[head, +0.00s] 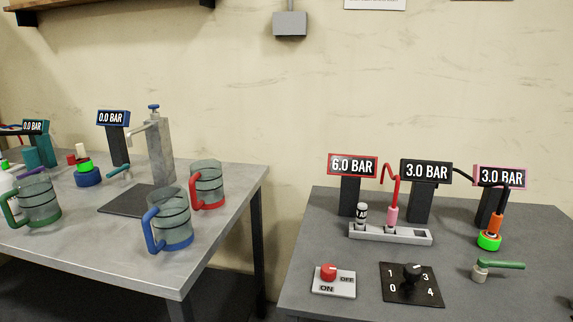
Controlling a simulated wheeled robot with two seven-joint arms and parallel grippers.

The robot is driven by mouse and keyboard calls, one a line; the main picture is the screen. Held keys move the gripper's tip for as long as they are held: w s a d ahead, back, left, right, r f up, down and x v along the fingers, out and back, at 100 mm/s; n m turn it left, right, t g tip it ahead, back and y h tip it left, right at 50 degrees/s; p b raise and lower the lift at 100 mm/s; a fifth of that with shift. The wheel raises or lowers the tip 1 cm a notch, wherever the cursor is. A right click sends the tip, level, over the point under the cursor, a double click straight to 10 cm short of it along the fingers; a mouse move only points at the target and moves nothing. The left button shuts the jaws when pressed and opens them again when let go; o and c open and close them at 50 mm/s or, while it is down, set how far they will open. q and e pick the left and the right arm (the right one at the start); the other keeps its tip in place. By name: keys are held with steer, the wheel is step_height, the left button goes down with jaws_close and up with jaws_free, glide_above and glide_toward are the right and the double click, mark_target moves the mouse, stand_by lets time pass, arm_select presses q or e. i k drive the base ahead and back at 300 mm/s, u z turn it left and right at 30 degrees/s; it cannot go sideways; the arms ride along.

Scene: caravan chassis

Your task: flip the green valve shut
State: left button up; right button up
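A valve with a green lever handle (502,264) sits near the front right of the right-hand table. Its handle lies flat and points right from a small beige body (479,272). Behind it stands a bright green ring (489,241) with an orange plug (495,224) in it, and a dark hose runs from the plug. A pink-framed display (500,177) behind these reads 3.0 BAR. A smaller teal lever (120,173) shows on the left-hand table. Neither of my grippers is in view.
The right table (300,264) also holds a red ON/OFF knob (328,271), a black dial (411,271), a grey socket strip (405,235) and displays reading 6.0 and 3.0 BAR. The left table holds several mugs and a tap column (160,150). A gap separates the tables.

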mark_target(482, 263)
steer(key=z, duration=1.45)
steer(key=k, duration=0.65)
steer(key=z, duration=0.25)
steer(key=i, duration=1.05)
steer(key=z, duration=0.5)
